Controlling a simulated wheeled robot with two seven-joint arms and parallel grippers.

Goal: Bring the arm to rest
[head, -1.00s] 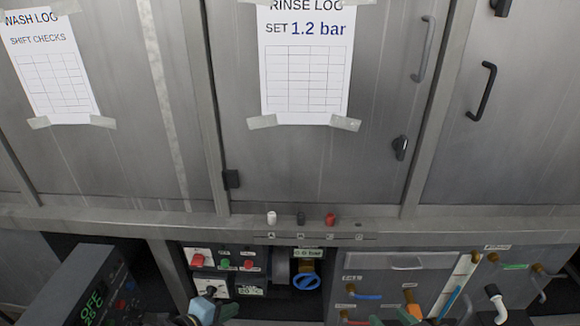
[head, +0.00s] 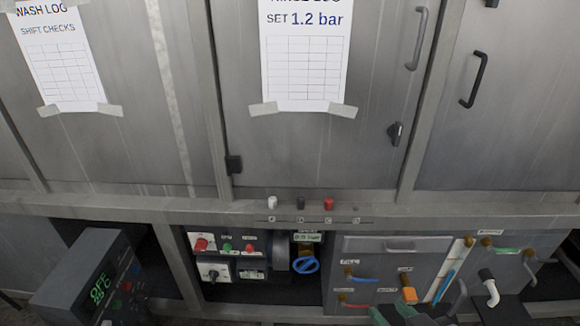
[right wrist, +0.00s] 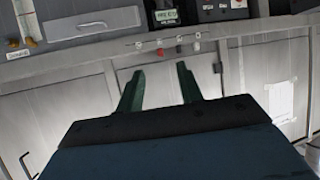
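My right gripper (head: 395,314) shows only at the bottom edge of the head view, in front of the lower panel with the coloured valve handles. In the right wrist view its two green fingers (right wrist: 158,88) stand apart with nothing between them, so it is open and empty. They touch nothing that I can make out. My left gripper is not in the head view.
Steel cabinet doors with a rinse log (head: 305,55) and wash log (head: 62,60) fill the back.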

